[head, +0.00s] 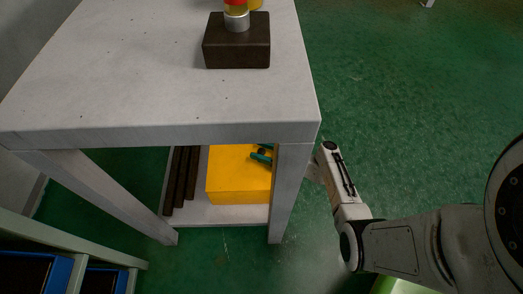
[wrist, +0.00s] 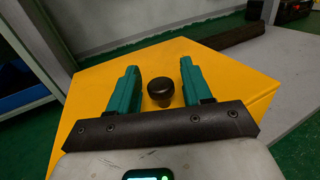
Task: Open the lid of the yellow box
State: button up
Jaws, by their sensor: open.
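The yellow box (head: 238,182) stands on the lower shelf under the table, and its top looks closed. In the wrist view the yellow box (wrist: 105,85) fills the middle, with a dark round knob (wrist: 160,93) on its lid. My gripper (wrist: 160,68) has two teal fingers, spread apart, one on each side of the knob with gaps between. In the head view my gripper (head: 262,153) reaches in under the tabletop above the box, partly hidden by the table leg. Whether the fingertips touch the lid I cannot tell.
The white table's top (head: 130,80) overhangs the box, and its front right leg (head: 290,190) stands close beside my arm. Dark bars (head: 182,180) lie on the shelf left of the box. A blue bin (head: 35,272) is at lower left. Green floor is open at right.

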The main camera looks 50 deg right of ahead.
jog(key=shift+c, duration=0.4)
grip_shut()
jog(key=shift+r, duration=0.15)
